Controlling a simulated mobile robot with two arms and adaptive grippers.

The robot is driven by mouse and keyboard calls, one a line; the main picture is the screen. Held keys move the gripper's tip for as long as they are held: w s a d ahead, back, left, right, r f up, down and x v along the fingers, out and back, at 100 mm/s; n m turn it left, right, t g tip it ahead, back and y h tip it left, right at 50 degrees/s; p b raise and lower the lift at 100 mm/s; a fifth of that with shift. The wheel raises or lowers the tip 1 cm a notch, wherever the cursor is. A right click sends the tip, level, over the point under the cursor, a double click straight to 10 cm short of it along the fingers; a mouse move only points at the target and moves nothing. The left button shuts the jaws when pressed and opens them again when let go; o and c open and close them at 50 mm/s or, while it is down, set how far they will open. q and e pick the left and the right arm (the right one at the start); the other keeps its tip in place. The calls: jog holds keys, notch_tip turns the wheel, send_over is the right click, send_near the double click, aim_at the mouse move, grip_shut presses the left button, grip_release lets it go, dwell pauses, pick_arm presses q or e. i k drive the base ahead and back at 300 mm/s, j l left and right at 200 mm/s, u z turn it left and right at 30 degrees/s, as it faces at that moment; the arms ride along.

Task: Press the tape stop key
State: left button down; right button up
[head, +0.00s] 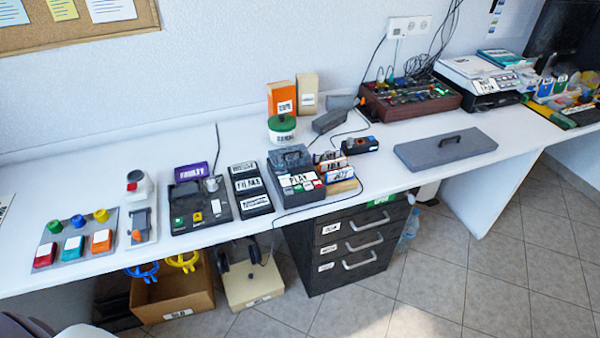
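A dark grey box-shaped device with a white PLAY label (297,179) stands near the middle of the white desk. The key markings are too small to read, so I cannot tell which one is stop. Neither of my grippers is in view, and nothing covers the device's front.
To the left are a black keyed device (201,207), a labelled black stack (249,190) and a panel of coloured buttons (74,238). Small labelled boxes (336,172) stand close on the right. Drawers (350,250) sit below.

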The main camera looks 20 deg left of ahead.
aim_at(308, 185)
jog(key=i+l+u, duration=0.75)
jog(key=l, duration=0.25)
jog(key=i+j, duration=0.05)
jog(key=i, duration=0.05)
